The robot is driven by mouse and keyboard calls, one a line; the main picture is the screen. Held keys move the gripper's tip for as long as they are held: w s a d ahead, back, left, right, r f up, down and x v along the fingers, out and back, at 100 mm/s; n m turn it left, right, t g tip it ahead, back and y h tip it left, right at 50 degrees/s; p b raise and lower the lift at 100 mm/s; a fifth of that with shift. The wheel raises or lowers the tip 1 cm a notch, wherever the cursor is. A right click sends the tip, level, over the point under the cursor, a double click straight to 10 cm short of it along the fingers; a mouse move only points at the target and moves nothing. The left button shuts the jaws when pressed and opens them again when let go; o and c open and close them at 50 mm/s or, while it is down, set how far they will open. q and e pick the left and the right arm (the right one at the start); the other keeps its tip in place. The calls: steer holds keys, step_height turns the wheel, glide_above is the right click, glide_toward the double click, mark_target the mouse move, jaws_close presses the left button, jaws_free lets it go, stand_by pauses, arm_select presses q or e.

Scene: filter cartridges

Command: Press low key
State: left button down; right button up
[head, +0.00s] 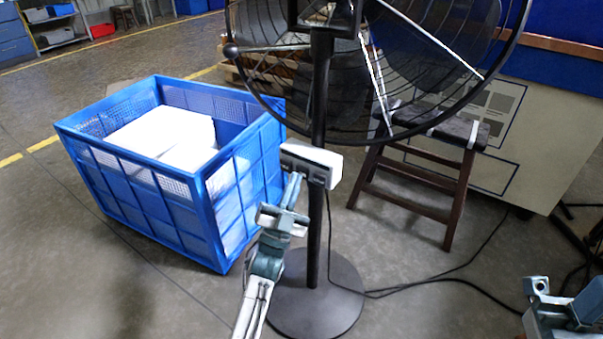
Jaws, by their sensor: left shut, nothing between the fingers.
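A large black pedestal fan stands on the floor with its pole (321,85) rising from a round black base (335,305). A white control box (318,157) with a dark grey key face is fixed to the pole. The keys are too small to read, so I cannot tell which one is the low key. My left gripper (296,178) is shut and empty, its tips at the lower part of the key face. I cannot tell whether they touch it. My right gripper (538,288) shows at the bottom right edge, away from the fan; its jaws are unclear.
A blue crate (150,215) holding white blocks (165,133) stands left of the fan. A dark wooden stool (415,190) is behind it to the right. A black cable (430,275) runs along the floor. The floor at left is clear.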

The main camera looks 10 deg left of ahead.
arm_select(q)
steer(key=shift+w+d, duration=0.1)
steer(key=shift+w, duration=0.2)
stand_by(0.6)
stand_by(0.3)
steer(key=shift+s+a+p, duration=0.25)
steer(key=shift+s+p, duration=0.1)
steer(key=shift+s, duration=0.4)
steer(key=s, duration=0.1)
steer(key=s+a+p, duration=0.1)
steer(key=s, duration=0.1)
steer(key=s+p, duration=0.1)
steer(key=shift+s+a, duration=0.35)
stand_by(0.4)
